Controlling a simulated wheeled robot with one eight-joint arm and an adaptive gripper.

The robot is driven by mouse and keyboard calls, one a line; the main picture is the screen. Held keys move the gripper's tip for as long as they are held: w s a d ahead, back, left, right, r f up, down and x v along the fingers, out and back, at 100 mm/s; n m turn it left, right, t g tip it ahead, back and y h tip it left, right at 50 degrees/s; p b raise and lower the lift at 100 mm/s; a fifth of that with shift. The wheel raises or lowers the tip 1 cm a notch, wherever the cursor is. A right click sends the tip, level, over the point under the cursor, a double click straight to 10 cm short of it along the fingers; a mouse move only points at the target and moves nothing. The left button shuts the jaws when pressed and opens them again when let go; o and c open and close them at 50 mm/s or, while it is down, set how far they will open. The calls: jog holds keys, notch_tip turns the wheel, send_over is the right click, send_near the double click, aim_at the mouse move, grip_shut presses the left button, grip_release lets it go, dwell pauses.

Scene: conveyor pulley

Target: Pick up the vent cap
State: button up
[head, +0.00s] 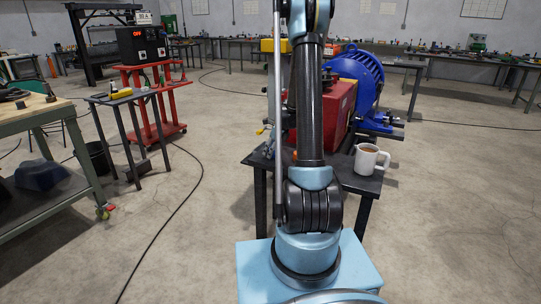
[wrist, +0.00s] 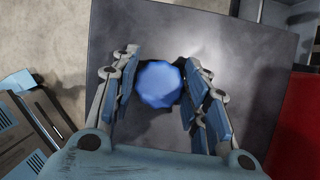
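In the wrist view a blue, many-sided round piece (wrist: 158,83), which looks like the vent cap, shows over the dark grey tabletop (wrist: 140,25). My gripper (wrist: 160,75) points down over it with one finger on each side. The fingers stand apart, and a thin dark gap shows between the piece and the right finger. The left finger is very close to it, and I cannot tell whether they touch. In the head view my arm hides the gripper and the cap.
In the head view a red housing (head: 340,102), a blue motor (head: 358,75) and a white mug (head: 368,160) stand on or by the dark table (head: 354,182). The red housing also borders the wrist view at right (wrist: 297,125). A workbench (head: 30,112) stands at left.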

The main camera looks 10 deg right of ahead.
grip_shut()
jog(key=shift+r, duration=0.8)
dwell(0.4)
jog(key=shift+r, duration=1.9)
